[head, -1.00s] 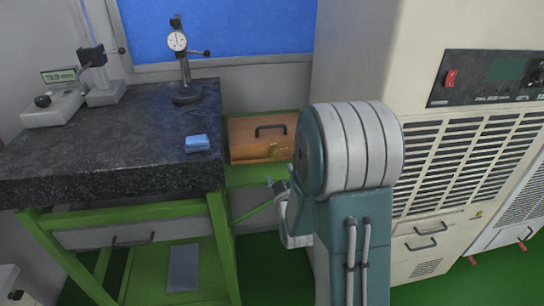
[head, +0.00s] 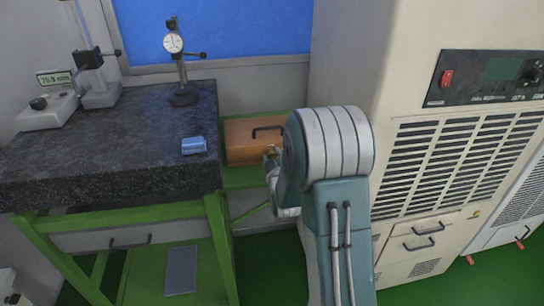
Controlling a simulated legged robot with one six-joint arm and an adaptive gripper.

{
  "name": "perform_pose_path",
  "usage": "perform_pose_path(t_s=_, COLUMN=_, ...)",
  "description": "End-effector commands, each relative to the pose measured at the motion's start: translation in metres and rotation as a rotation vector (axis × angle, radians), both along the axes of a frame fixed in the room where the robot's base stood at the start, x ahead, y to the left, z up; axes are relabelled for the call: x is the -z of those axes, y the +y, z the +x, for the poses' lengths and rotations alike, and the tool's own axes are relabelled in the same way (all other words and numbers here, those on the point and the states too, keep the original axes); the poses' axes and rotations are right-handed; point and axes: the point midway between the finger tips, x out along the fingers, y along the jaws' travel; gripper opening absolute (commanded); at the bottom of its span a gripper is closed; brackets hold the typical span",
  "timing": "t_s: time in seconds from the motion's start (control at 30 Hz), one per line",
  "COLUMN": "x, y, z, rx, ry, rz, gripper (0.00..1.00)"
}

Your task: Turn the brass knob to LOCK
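An orange-brown box (head: 242,146) with a black handle (head: 268,131) sits on the green shelf between the dark bench and the large cream cabinet. In the head view, my gripper (head: 270,153) is small and partly behind my arm, at the right part of the box's front. A small brass-coloured spot shows at its tip, but I cannot tell whether this is the brass knob or part of my gripper. Whether the gripper touches the box, and whether its fingers are open or shut, is not clear. No LOCK marking is readable.
The dark stone-topped bench (head: 110,165) stands at the left, with a blue block (head: 194,145), a dial gauge stand (head: 181,70) and a digital gauge (head: 58,97) on it. The cream cabinet (head: 390,90) stands close on the right. Green floor lies below.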

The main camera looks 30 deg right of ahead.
Motion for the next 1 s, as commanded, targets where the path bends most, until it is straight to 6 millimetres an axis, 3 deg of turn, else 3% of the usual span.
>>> perform_pose_path(t_s=0.57, x=0.0011, y=0.0015, z=0.0008, rx=-0.004, ry=-0.018, rz=0.073, gripper=0.00)
perform_pose_path(t_s=1.0, x=0.0014, y=0.0020, z=0.0010, rx=-0.004, ry=-0.117, rz=0.420, gripper=0.00)
